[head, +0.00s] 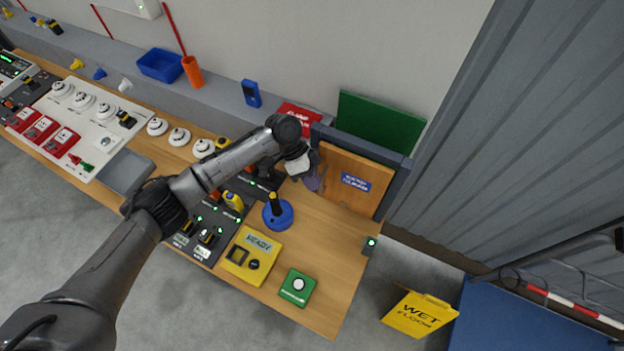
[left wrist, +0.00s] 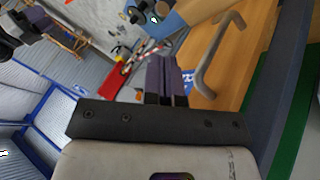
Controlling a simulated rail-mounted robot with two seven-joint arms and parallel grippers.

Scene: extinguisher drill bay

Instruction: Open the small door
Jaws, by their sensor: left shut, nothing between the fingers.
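The small door is a wooden panel (head: 352,183) with a blue label, set in a grey frame (head: 398,185) at the back right of the bench. It looks closed in the head view. In the left wrist view its wood (left wrist: 240,55) fills the upper right, with a bent grey bar handle (left wrist: 210,62) on it. My left gripper (head: 314,182) is at the left side of the door, in front of it. In the left wrist view its fingers (left wrist: 166,78) are together and empty, left of the handle and apart from it. My right gripper is not in view.
A blue-based joystick (head: 278,215), a yellow box (head: 251,255) and a green button box (head: 297,287) stand on the bench before the door. A small device with a green light (head: 370,245) sits at the bench's right edge. Bare wood lies directly before the door.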

